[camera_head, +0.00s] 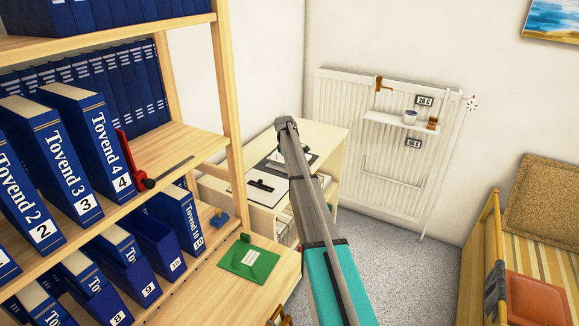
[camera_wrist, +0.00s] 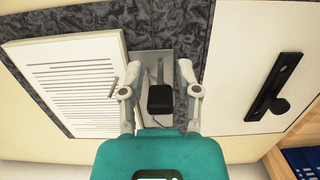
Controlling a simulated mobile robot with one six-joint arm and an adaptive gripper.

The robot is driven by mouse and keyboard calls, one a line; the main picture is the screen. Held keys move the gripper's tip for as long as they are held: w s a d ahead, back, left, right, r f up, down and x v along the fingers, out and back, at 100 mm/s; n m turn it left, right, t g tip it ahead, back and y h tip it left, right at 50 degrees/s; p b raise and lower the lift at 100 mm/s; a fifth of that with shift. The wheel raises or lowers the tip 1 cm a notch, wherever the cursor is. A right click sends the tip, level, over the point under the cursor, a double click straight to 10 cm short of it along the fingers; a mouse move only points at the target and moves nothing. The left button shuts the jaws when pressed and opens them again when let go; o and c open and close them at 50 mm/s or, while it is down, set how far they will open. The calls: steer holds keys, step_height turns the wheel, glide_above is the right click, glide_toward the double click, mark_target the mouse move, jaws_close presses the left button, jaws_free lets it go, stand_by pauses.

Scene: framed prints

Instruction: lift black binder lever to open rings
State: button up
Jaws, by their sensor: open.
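The binder lies open on the desk, its dark marbled cover (camera_wrist: 65,100) showing in the wrist view; part of it also shows in the head view (camera_head: 299,160). A metal plate (camera_wrist: 152,62) with the ring mechanism sits between the fingers. The black lever tab (camera_wrist: 160,98) lies between my gripper's two grey fingers, nearer their base than their tips. My gripper (camera_wrist: 159,68) is open, with a finger on each side of the tab and visible gaps. Whether the fingers touch the plate is unclear. In the head view my arm hides the gripper.
A stack of lined paper (camera_wrist: 75,80) lies left of the mechanism, close to the left finger. A white panel with a black knobbed bar (camera_wrist: 272,92) lies right. A wooden shelf (camera_head: 150,165) with blue binders stands left of the desk (camera_head: 325,137). A radiator (camera_head: 340,105) is behind.

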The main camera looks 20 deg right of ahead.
steer(key=shift+s+d, duration=0.1)
steer(key=shift+s+t+y, duration=0.2)
steer(key=shift+t+y, duration=0.2)
steer(key=shift+t, duration=0.1)
steer(key=shift+w+r+p, duration=0.15)
steer(key=shift+r+p, duration=0.65)
steer(key=shift+p, duration=0.05)
step_height(320, 180, up, 12)
steer(key=p, duration=1.2)
steer(key=s+a+m, duration=0.2)
steer(key=s+a, duration=0.6)
steer(key=s, duration=0.7)
steer(key=s+a+m, duration=0.3)
steer(key=s+a, duration=0.6)
steer(key=s, duration=0.6)
steer(key=s+a+m, duration=0.2)
steer(key=s+a, duration=0.7)
steer(key=s, duration=0.5)
steer(key=shift+s+a+m, duration=0.15)
steer(key=shift+s+m, duration=0.25)
